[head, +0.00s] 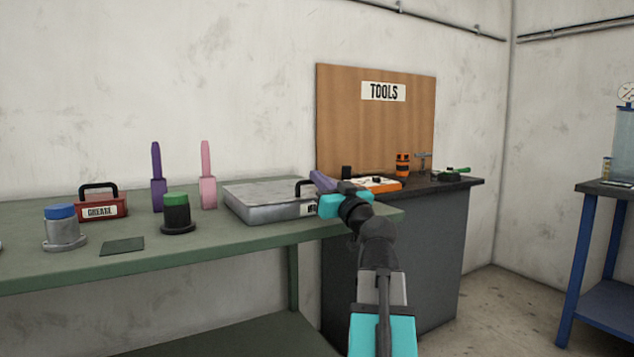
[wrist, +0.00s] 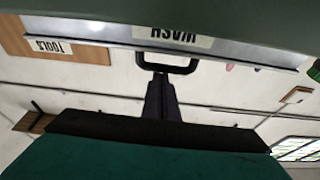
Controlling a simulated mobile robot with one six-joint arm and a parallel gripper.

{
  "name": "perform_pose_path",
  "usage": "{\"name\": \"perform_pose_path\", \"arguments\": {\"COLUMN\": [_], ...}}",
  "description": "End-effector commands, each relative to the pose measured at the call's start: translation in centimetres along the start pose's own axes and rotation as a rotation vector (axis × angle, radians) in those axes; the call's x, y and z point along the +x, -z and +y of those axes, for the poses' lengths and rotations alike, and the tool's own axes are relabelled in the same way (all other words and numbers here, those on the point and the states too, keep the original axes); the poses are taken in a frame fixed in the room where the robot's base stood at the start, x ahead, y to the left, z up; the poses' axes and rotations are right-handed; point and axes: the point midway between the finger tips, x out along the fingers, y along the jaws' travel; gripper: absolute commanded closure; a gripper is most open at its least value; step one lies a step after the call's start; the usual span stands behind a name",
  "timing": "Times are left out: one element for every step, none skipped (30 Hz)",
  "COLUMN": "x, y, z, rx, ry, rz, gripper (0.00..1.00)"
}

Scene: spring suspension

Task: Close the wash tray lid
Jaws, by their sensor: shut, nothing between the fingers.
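The wash tray (head: 265,205) is a flat grey metal box near the right end of the green bench. Its lid (head: 262,190) looks flat on top of the tray; any small gap cannot be told. A black handle (head: 303,187) stands at the lid's right edge. The wrist view, which is upside down, shows the handle (wrist: 166,66) above the tray's label (wrist: 172,35). My gripper (head: 318,178) is shut and empty, its fingertips (wrist: 160,78) right at the handle. I cannot tell whether they touch it. My gripper hides part of the label in the head view.
On the green bench (head: 190,246) to the left stand a red grease box (head: 101,207), purple (head: 157,180) and pink (head: 207,178) upright tools, and lidded jars (head: 177,214). Behind my arm is a dark cabinet (head: 425,260) with an orange tray (head: 378,184).

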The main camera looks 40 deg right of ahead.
Motion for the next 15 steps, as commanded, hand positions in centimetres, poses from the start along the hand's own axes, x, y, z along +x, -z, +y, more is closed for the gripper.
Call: {"name": "perform_pose_path", "arguments": {"x": [-0.2, -0.3, -0.4, -0.4, -0.5, -0.5, -0.6, -0.6, -0.6, -0.7, -0.7, -0.7, -0.7, -0.8, -0.8], "y": [-0.5, -0.6, -0.7, -0.8, -0.9, -1.1, -1.2, -1.2, -1.4, -1.4, -1.5, -1.6, -1.7, -1.7, -1.8], "z": [0.1, 0.1, 0.2, 0.2, 0.2, 0.3, 0.3, 0.3, 0.4, 0.4, 0.4, 0.4, 0.4, 0.5, 0.5], "rx": [-0.001, -0.001, -0.001, -0.001, -0.001, -0.002, -0.002, -0.002, -0.003, -0.003, -0.004, -0.004, -0.004, -0.004, -0.004], "ry": [-0.001, -0.002, -0.002, -0.002, -0.003, -0.003, -0.003, -0.003, -0.003, -0.003, -0.003, -0.003, -0.003, -0.003, -0.004], "rz": [0.0, 0.0, 0.0, 0.0, -0.001, -0.002, -0.002, -0.003, -0.004, -0.005, -0.006, -0.008, -0.008, -0.009, -0.009], "gripper": [1.0, 1.0, 1.0, 1.0, 1.0, 1.0, 1.0, 1.0, 1.0, 1.0, 1.0, 1.0, 1.0, 1.0, 1.0]}}
